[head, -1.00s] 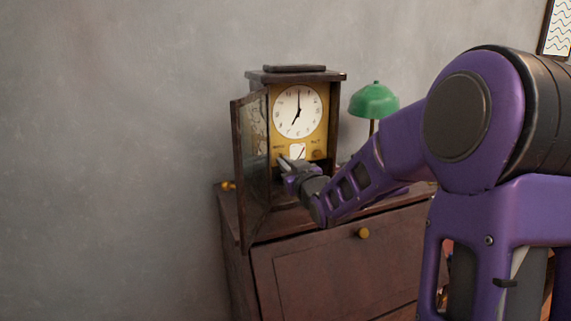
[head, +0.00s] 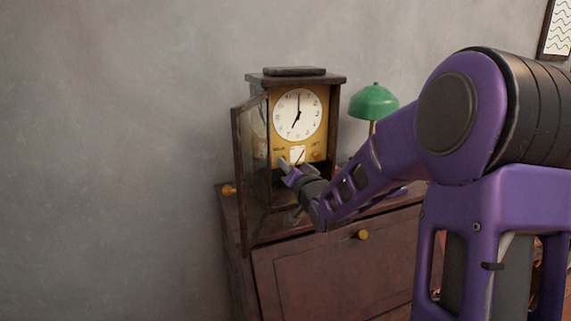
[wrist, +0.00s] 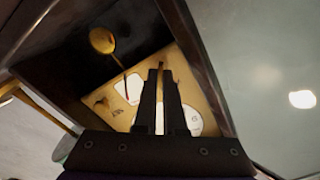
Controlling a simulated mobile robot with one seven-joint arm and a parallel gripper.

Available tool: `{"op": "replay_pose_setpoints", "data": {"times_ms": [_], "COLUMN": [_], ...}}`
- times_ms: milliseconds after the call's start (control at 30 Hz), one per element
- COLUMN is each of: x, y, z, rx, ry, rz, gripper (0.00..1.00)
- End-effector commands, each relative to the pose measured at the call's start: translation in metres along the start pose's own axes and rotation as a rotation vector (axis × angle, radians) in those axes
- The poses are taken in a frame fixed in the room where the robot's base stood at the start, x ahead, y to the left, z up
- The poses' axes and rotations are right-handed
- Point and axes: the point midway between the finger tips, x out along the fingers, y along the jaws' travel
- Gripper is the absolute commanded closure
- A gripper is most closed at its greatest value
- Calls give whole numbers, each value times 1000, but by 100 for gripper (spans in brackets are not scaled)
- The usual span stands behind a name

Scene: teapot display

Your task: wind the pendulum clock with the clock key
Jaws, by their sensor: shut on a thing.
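The pendulum clock (head: 335,100) stands on the cabinet with its glass door (head: 253,180) open to the left. Its white dial (head: 297,112) shows about seven. My gripper (head: 284,164) is inside the doorway at the lower left of the brass face. In the wrist view my gripper (wrist: 160,72) is shut, fingertips up against the brass face. A small bit of brass, seemingly the clock key (wrist: 161,64), shows at the tips; the fingers hide most of it, and its seating cannot be told. The pendulum bob (wrist: 102,40) hangs clear of the fingers.
A small brass piece (wrist: 100,105) juts from the other side of the face. The open door (wrist: 195,50) runs close beside my fingers. A green lamp (head: 374,101) stands right of the clock. The wooden cabinet (head: 330,270) is below.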

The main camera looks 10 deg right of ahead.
Motion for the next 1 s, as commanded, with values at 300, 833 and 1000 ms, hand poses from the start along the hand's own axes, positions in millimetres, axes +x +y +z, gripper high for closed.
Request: {"op": "replay_pose_setpoints", "data": {"times_ms": [300, 833, 1000], "x": [1, 1, 1], "y": [-3, -3, -2], "z": [-3, -2, -1], "rx": [65, 68, 69], "ry": [6, 6, 3], "rz": [-7, -6, -4], "gripper": [100, 67, 62]}}
